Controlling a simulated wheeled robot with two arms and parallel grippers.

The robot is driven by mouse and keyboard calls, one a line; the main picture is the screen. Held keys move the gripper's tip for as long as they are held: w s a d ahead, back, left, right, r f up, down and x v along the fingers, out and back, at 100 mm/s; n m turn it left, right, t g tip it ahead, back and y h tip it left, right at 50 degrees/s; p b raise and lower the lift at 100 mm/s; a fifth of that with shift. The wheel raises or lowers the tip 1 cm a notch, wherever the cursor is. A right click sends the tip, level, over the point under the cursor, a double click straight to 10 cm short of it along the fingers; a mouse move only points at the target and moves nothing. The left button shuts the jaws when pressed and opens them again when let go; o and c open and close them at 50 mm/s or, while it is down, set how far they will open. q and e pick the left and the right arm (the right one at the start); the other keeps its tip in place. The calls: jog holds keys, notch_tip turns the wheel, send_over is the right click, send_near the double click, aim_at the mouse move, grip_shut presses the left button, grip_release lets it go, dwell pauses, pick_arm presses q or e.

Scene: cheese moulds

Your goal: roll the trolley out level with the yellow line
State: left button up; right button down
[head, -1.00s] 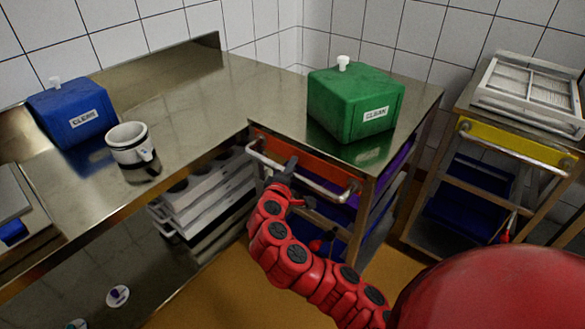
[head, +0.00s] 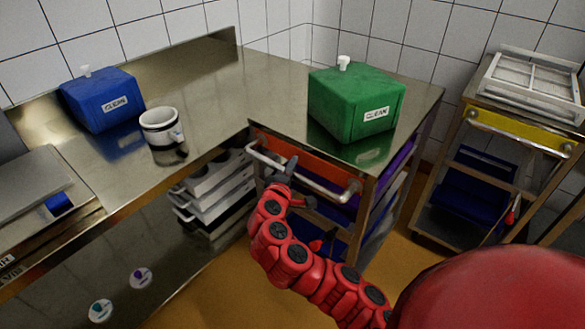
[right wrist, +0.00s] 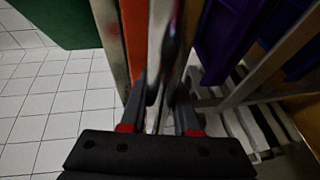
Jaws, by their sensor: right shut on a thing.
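The trolley has a steel top (head: 415,95), an orange front panel (head: 310,160) and a metal bar handle (head: 325,191). Purple and blue crates show in its lower frame. My right gripper (head: 284,176) is shut on the handle, left of its middle. In the right wrist view, the fingers (right wrist: 162,104) close around the bar (right wrist: 170,55), beside the orange panel (right wrist: 134,40). My left gripper is not in view. I cannot make out a yellow line on the ochre floor (head: 225,290).
A green box (head: 355,103) marked CLEAN stands on the trolley. The steel bench (head: 195,80) on the left carries a blue box (head: 101,100) and a mug (head: 161,128); white racks (head: 215,190) sit below it. Another trolley with a yellow panel (head: 520,133) stands at the right.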

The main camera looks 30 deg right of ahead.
jog(key=c, duration=1.1)
grip_release()
jog(key=shift+w+a, duration=0.1)
jog(key=shift+a, duration=0.05)
jog(key=shift+o, duration=0.9)
jog(key=shift+w+f, duration=0.1)
jog(key=shift+w, duration=0.05)
jog(key=p+v, duration=0.4)
jog(key=v, duration=1.3)
jog(key=shift+s+r, duration=0.2)
